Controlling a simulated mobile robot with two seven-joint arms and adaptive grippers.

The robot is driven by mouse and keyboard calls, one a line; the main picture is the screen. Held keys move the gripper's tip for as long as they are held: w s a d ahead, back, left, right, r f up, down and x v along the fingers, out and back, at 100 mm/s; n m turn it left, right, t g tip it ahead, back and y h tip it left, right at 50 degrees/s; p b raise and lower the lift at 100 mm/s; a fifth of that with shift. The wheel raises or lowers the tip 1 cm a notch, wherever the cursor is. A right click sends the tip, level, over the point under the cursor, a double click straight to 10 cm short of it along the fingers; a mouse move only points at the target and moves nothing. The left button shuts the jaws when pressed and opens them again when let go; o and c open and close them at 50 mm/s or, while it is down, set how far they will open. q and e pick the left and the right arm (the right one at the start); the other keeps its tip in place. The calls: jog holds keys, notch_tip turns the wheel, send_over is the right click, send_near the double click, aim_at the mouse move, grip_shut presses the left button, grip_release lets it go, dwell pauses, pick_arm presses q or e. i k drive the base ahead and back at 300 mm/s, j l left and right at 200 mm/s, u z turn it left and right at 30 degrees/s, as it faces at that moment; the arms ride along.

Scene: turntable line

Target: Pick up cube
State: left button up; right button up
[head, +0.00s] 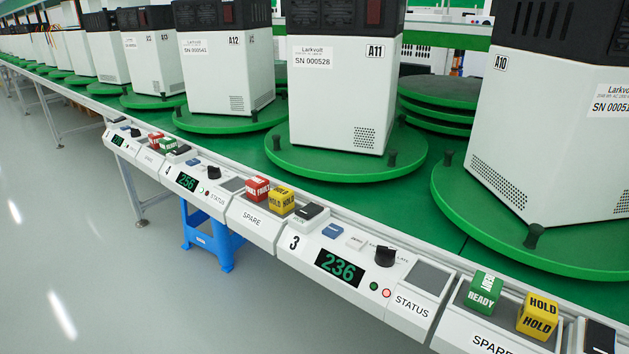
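Several small lettered cubes sit in trays along the front control rail. A green READY cube (484,292) and a yellow HOLD cube (538,316) stand in the SPARE tray at the lower right. A red cube (256,189) and another yellow HOLD cube (282,201) stand in the SPARE tray left of panel 3. Farther left, smaller red (155,140) and green (168,145) cubes sit in another SPARE tray. Neither of my grippers is in view.
Panel 3 (340,267) shows 236 beside a black knob (385,256) and an empty grey STATUS pad (430,278). White machines (340,110) stand on green turntables (300,160) behind the rail. A blue stool (213,245) stands under the line. The floor in front is clear.

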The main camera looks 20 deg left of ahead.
aim_at(257, 187)
jog(key=i+j+z, duration=0.2)
jog(key=j+z, duration=0.2)
jog(key=j, duration=0.25)
jog(key=i+j+z, duration=0.2)
jog(key=j, duration=0.2)
jog(key=i+j, duration=0.1)
jog(key=j, duration=0.45)
jog(key=j+z, duration=0.15)
jog(key=j, duration=0.35)
jog(key=i, duration=0.05)
